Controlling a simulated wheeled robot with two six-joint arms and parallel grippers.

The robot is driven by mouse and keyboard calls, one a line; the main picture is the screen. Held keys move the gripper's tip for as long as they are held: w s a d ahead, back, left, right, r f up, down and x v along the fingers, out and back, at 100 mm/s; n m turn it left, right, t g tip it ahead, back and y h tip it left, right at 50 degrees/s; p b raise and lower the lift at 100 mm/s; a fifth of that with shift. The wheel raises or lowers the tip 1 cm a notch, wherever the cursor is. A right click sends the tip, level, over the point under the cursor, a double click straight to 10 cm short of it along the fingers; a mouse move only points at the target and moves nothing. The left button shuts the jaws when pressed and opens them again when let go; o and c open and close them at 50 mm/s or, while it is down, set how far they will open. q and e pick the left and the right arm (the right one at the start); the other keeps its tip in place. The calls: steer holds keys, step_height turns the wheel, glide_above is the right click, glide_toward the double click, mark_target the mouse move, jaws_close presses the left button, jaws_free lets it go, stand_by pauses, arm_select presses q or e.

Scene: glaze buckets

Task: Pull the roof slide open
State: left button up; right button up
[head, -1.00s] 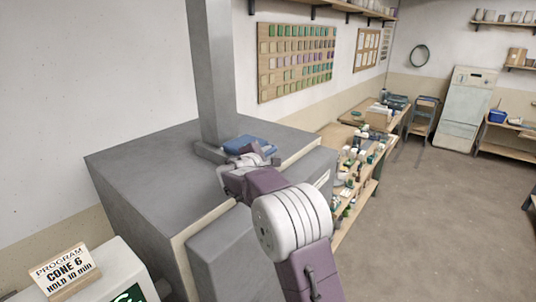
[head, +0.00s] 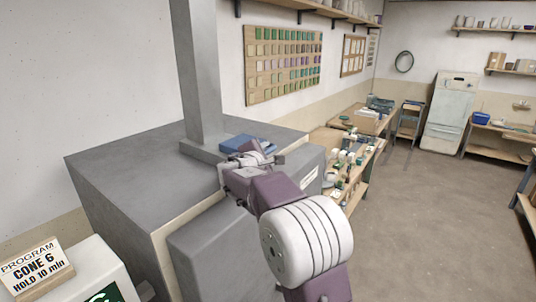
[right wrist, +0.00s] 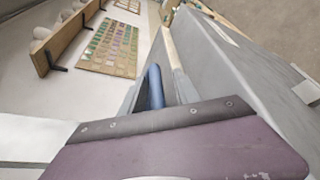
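The grey kiln (head: 120,150) has a tall flue column (head: 197,70) on its flat roof. A flat blue piece (head: 245,143) lies on the roof beside the column's foot; I cannot tell whether it is the roof slide. My right gripper (head: 253,158) is low over the roof, just in front of the blue piece and partly covering it. In the right wrist view a blue bar (right wrist: 155,86) shows between the two grey fingers, with narrow gaps beside it, so the gripper looks open. Contact is not clear. My left gripper is out of view.
A program sign (head: 36,266) stands on a white box at the lower left. A bench (head: 325,138) with small pots stands behind the kiln's right side. A sample board (head: 284,65) hangs on the wall. The floor (head: 430,220) at the right is clear.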

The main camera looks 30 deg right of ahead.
steer(key=shift+s+a, duration=0.1)
steer(key=shift+a, duration=0.2)
steer(key=b+v, duration=0.3)
steer(key=v, duration=0.5)
steer(key=shift+s+b, duration=0.15)
steer(key=shift+b, duration=0.2)
steer(key=shift+a, duration=0.15)
